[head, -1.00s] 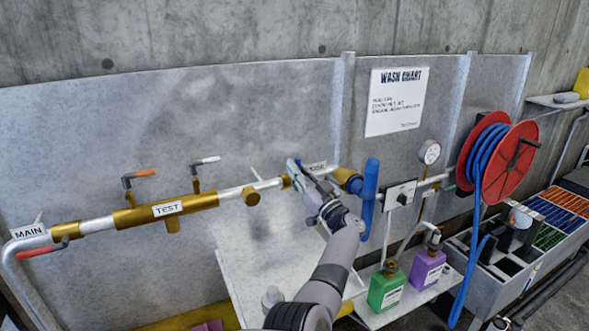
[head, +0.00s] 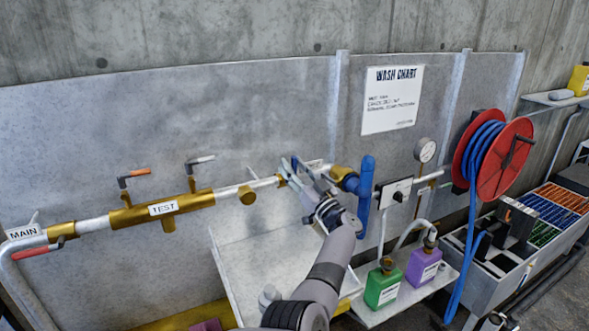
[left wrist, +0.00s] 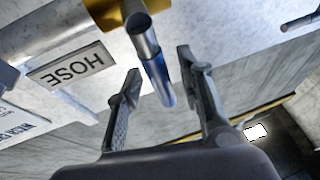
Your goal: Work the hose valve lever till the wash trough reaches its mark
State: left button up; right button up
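The HOSE valve lever shows in the left wrist view as a metal rod with a blue end (left wrist: 158,80), below a brass valve body. My left gripper (left wrist: 158,68) is open, with one finger on each side of the lever and a visible gap to each. In the head view my left gripper (head: 290,172) is at the right part of the pipe and hides most of that valve. The HOSE label (left wrist: 72,70) is beside the lever. The pale wash trough (head: 232,262) is below the pipe, partly behind my arm. Its mark and water level cannot be made out.
The pipe also carries a TEST section (head: 163,209), a white-handled lever (head: 200,159), an orange-handled lever (head: 134,174) and a red MAIN lever (head: 36,250).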

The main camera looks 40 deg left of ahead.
pick_arm(q)
jog(key=v, duration=1.2)
jog(key=shift+a, duration=0.1)
